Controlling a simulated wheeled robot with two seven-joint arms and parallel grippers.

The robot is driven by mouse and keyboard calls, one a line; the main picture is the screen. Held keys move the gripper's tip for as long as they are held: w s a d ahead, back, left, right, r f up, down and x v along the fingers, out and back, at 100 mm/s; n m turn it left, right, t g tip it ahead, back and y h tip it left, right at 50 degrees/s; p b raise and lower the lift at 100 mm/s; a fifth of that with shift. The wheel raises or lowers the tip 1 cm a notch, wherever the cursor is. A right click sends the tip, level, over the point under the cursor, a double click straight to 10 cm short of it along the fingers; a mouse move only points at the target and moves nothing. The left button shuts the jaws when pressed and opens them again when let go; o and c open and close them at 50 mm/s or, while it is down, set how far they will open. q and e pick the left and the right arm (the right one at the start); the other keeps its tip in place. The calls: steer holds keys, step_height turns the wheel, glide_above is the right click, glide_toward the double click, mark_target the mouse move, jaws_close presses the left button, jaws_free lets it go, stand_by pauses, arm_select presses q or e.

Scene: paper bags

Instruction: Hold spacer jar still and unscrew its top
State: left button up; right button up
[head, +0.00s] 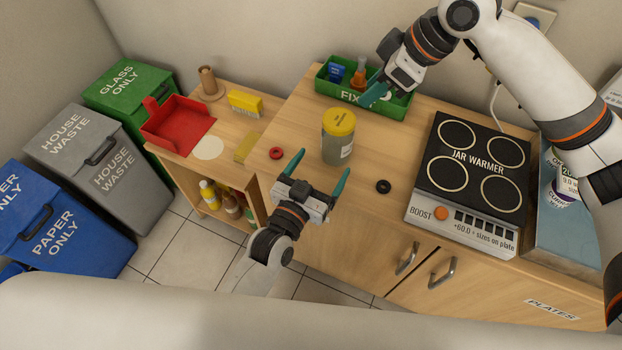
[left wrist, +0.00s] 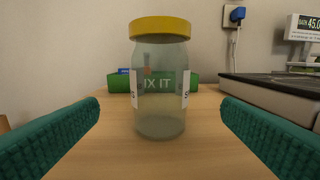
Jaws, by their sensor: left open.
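The spacer jar (head: 337,146) is a clear jar standing upright on the wooden counter, with its yellow top (head: 340,121) on. In the left wrist view the jar (left wrist: 160,90) is centred between the fingers and apart from both. My left gripper (head: 318,172) is open and empty, just in front of the jar, with its teal fingers pointing toward it. My right gripper (head: 372,95) is over the green FIX IT box, behind and to the right of the jar. I cannot tell whether its fingers are apart or hold anything.
The green FIX IT box (head: 397,108) holds a blue item and an orange item. The jar warmer (head: 468,170) stands to the right. A black ring (head: 383,186) and a red ring (head: 276,153) lie on the counter. A red tray (head: 178,124) and waste bins are at left.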

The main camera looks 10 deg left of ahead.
mark_target(331, 151)
arm_select(q)
steer(key=x, duration=0.7)
steer(key=shift+w, duration=0.4)
